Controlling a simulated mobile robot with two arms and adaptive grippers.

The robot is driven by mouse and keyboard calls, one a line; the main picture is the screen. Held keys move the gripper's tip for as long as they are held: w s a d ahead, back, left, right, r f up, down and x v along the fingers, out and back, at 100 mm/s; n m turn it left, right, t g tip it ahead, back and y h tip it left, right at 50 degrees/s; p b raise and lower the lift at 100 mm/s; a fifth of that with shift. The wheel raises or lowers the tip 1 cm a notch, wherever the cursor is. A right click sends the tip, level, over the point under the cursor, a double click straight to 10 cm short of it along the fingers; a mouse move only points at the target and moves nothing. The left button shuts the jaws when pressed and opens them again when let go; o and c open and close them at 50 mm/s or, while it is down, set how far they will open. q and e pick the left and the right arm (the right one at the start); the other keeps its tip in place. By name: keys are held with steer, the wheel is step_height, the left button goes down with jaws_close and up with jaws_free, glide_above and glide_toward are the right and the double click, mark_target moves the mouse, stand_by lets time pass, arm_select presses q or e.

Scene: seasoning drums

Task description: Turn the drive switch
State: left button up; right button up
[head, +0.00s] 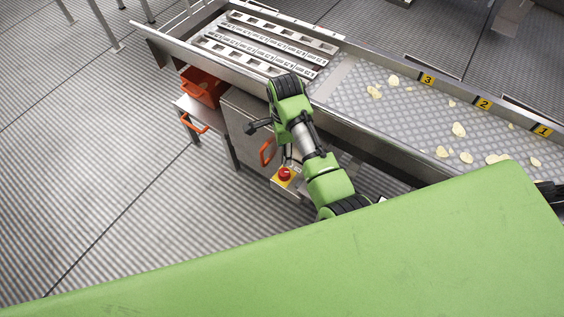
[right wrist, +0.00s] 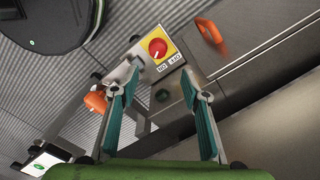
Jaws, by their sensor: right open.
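The drive switch (head: 285,174) is a red round knob on a yellow plate, fixed to a grey box beside the steel machine. In the right wrist view the knob (right wrist: 158,47) lies beyond the fingertips and between their lines. Two small labels, ON and OFF, appear upside down beside it. My left gripper is not in view.
Orange handles (head: 267,151) stick out near the switch box. An orange bin (head: 203,86) rests on a side stand at left. The steel conveyor tray (head: 345,72) carries scattered chips and yellow tags 1, 2 and 3. Ribbed floor at left is clear.

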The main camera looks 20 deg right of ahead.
mark_target(285, 172)
steer(key=f, duration=0.4)
steer(key=f+b, duration=0.1)
steer(key=f, duration=0.2)
steer(key=shift+s, duration=0.4)
step_height(285, 172, down, 5)
steer(key=shift+w+f+b, duration=0.15)
steer(key=shift+b, duration=0.35)
steer(key=shift+f, duration=0.1)
steer(key=shift+c, duration=0.4)
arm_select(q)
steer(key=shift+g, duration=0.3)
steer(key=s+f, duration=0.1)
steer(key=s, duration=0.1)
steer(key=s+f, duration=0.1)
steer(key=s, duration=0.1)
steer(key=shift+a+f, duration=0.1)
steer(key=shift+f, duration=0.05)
arm_select(e)
steer(key=c, duration=1)
